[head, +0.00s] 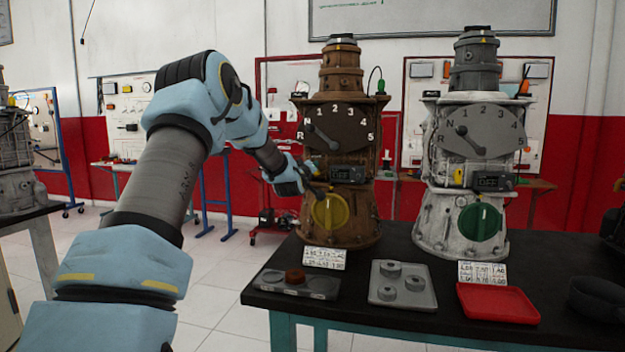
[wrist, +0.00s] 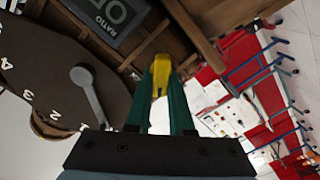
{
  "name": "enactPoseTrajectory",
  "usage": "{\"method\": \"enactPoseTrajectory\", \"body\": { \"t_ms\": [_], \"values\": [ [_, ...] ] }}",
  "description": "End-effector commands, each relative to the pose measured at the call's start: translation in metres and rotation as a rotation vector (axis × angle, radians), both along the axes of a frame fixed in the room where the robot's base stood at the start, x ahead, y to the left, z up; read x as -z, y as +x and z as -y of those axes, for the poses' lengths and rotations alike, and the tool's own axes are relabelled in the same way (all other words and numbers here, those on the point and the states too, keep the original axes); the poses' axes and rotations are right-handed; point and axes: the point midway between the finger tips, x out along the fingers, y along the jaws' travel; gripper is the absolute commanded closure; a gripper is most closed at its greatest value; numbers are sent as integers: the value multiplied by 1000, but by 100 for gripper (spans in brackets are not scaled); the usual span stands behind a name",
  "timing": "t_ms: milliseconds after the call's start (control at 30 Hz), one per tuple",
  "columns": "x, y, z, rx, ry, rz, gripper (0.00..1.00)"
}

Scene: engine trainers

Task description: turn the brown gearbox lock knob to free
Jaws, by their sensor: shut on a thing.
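The brown gearbox (head: 357,80) stands on the dark table, left of a white one. My gripper (head: 309,178) is at its left front, beside the small display (head: 348,174) and above the large yellow round dial (head: 330,213). In the wrist view, the green fingers of my gripper (wrist: 160,92) are shut on the small yellow lock knob (wrist: 161,68). The fingers cover part of the knob, and I cannot read its setting. The display (wrist: 112,18) marked RATIO is next to it. The grey selector lever (wrist: 88,95) points towards the N side of its dial in the head view.
The white gearbox (head: 436,190) with a green dial (head: 480,222) stands to the right. On the table's front are a grey tray with rings (head: 419,300), a red tray (head: 497,303) and a dark holder (head: 320,285) with a brown ring. A cable (head: 371,80) hangs at the gearbox's upper right.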

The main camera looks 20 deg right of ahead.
Motion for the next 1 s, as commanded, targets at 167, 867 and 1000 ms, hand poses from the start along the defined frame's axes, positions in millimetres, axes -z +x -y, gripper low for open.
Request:
{"method": "enactPoseTrajectory", "body": {
  "t_ms": [167, 867, 1000],
  "values": [
    [7, 1, -3, -2, -150, -81, 100],
    [11, 2, -4, 0, -654, -358, 100],
    [11, 2, -4, 0, -708, -388, 100]
  ]
}}
